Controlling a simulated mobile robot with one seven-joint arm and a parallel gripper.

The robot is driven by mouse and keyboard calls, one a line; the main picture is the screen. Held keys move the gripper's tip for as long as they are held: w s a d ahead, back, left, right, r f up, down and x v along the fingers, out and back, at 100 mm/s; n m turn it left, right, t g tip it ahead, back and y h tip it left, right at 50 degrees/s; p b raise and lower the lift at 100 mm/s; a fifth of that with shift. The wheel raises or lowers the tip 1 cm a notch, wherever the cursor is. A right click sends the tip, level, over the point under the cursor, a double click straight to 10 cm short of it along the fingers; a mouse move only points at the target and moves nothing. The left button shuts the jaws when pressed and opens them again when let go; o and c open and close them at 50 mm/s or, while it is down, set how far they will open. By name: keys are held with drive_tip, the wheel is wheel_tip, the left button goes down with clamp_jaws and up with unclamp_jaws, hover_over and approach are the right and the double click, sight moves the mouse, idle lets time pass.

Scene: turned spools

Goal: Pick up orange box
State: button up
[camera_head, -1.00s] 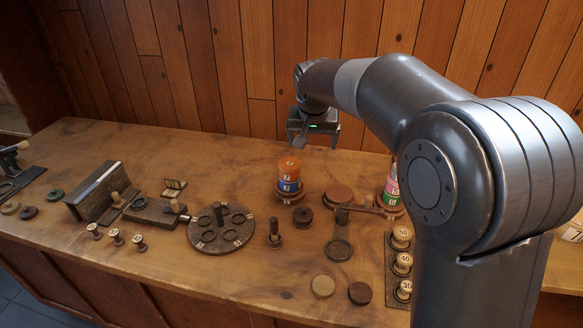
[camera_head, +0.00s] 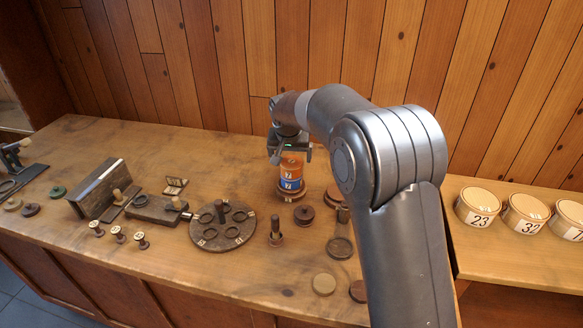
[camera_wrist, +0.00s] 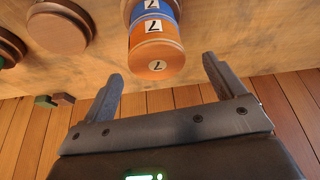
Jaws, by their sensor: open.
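The orange box (camera_head: 291,166) is a round orange piece with a white label marked 7. It sits on top of a blue piece (camera_head: 290,184), also marked 7, on a dark round base (camera_head: 291,196). In the wrist view the orange box (camera_wrist: 156,58) and the blue piece (camera_wrist: 150,13) show at the top centre. My gripper (camera_wrist: 164,68) is open, its two fingers apart on either side of the orange box's near end, with nothing held. In the head view my gripper (camera_head: 289,155) is right at the stack, partly in front of it.
A dark round disc (camera_head: 303,214) stands close to the stack. A round board with rings (camera_head: 223,228) lies to the left. Numbered round boxes (camera_head: 478,207) stand on the right counter. A wooden wall (camera_head: 200,60) rises behind the bench.

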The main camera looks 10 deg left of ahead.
sight(291, 162)
drive_tip(key=x, duration=0.4)
drive_tip(key=shift+s+d+f, duration=0.15)
drive_tip(key=shift+s+f, duration=0.1)
drive_tip(key=c, duration=1.1)
